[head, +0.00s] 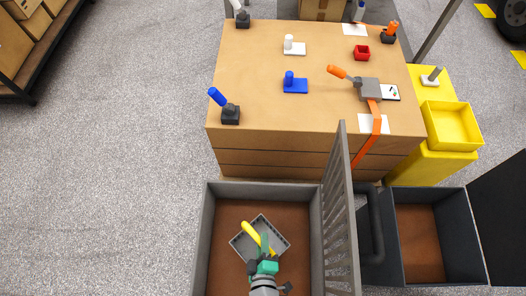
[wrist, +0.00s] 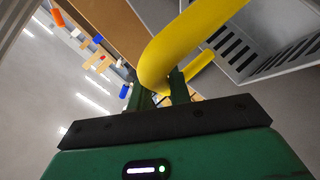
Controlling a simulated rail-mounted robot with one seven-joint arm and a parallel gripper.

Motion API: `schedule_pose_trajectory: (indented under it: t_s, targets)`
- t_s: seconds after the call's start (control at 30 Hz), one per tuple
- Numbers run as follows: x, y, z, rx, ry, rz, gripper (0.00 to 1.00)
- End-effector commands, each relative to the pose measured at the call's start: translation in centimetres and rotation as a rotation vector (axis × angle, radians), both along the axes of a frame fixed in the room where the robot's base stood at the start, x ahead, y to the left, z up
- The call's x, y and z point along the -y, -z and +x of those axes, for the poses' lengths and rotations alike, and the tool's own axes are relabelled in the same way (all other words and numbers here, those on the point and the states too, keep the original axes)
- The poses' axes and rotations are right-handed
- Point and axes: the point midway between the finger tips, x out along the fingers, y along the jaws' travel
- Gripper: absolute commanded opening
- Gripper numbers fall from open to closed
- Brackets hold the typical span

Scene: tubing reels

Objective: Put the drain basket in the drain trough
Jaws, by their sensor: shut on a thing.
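The drain basket (head: 281,233) is a grey, square, open tray with a yellow handle (head: 250,234). In the head view it appears turned at an angle within the outline of a dark grey open trough (head: 205,235) with a brown floor. I cannot tell whether it touches the floor. My green gripper (head: 264,243) is shut on the yellow handle. In the wrist view the handle (wrist: 180,48) crosses between the fingers (wrist: 162,92), and the slotted basket (wrist: 265,35) is at upper right. My gripper hides part of the basket.
A slatted grey panel (head: 339,215) stands upright along the trough's right side. A second grey bin (head: 467,235) lies further right. A wooden bench (head: 260,105) behind carries blue, white, red and orange items. Yellow bins (head: 453,126) stand beside it. Floor (head: 100,190) at left is clear.

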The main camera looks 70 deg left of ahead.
Motion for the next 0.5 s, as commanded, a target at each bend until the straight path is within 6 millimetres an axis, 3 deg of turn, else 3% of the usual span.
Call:
schedule_pose_trajectory:
  t_s: [0.03, 0.2, 0.5]
  targets:
    - [-0.1, 1.5, 0.0, -0.001, 0.001, 0.001, 0.0]
    - [-0.1, 4.8, 0.0, -0.001, 0.002, 0.001, 0.0]
    - [-0.1, 6.3, 0.0, 0.0, 0.002, 0.0, 0.0]
